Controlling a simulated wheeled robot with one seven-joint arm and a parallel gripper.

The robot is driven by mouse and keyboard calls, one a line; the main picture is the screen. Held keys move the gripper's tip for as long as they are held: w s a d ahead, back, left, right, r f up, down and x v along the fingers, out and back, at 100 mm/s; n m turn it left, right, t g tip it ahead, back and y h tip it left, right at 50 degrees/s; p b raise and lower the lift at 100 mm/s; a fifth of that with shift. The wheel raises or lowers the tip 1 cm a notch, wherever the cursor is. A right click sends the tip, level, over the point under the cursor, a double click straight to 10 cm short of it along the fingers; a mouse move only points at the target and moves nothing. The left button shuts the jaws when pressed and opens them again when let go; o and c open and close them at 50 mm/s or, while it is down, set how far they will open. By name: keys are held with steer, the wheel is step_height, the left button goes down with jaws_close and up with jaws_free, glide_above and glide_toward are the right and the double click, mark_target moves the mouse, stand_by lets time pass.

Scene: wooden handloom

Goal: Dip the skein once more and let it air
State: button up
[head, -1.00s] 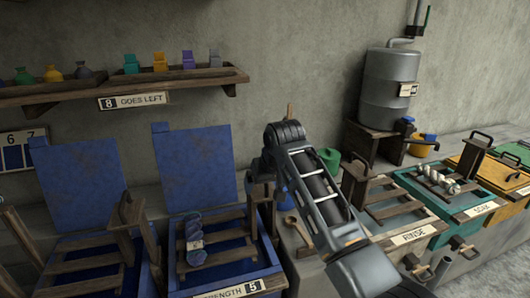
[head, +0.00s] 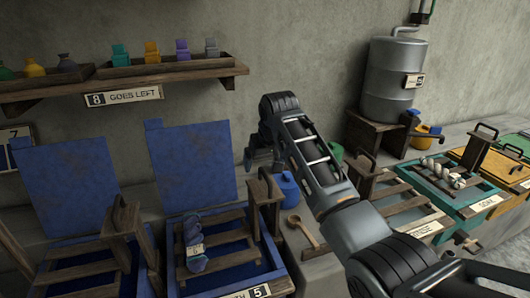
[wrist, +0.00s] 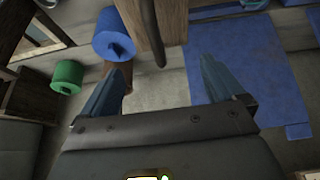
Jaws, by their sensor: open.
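A blue skein (head: 193,245) with a small pale tag lies on the wooden rack of the right blue vat (head: 238,283), whose sign shows a 5. A pale twisted skein (head: 440,172) lies on the rack of the teal vat labelled SOAK (head: 409,180). My gripper (head: 250,160) hangs in front of the wall, behind and above the right blue vat, away from both skeins. In the wrist view its two fingers (wrist: 163,72) are spread with nothing between them. Neither skein shows clearly in the wrist view.
A wooden post (wrist: 146,25) and blue lid (wrist: 235,60) are near the gripper. A shelf (head: 150,80) is above left.

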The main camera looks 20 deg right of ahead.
mark_target(266, 174)
steer(key=shift+f, duration=2.25)
steer(key=shift+f, duration=0.3)
steer(key=shift+c, duration=0.4)
jaws_close()
